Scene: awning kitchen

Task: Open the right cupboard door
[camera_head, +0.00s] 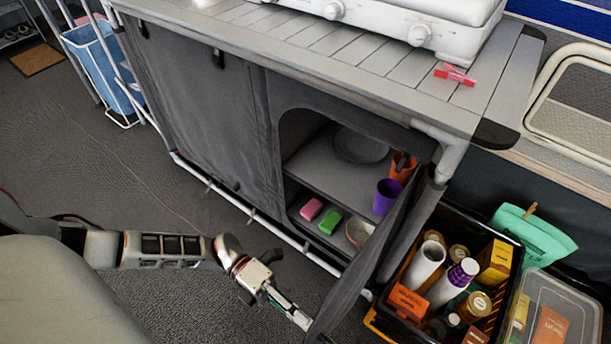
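The right cupboard door (375,265) is a dark grey panel standing open. It is swung outward, seen at a steep angle, and the shelves behind it show. The left cupboard door (205,110) is closed. My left gripper (297,317) is low in front of the cupboard, with its tips at the lower outer edge of the right door; I cannot tell whether they touch it. Its fingers look close together, but whether they are open or shut is unclear. My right gripper is not in view.
The shelves hold a plate (361,146), an orange cup (402,167), a purple cup (386,197), a pink block (311,209) and a green block (330,223). A crate (462,222) of groceries stands right of the door. Carpet (110,180) at left is clear.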

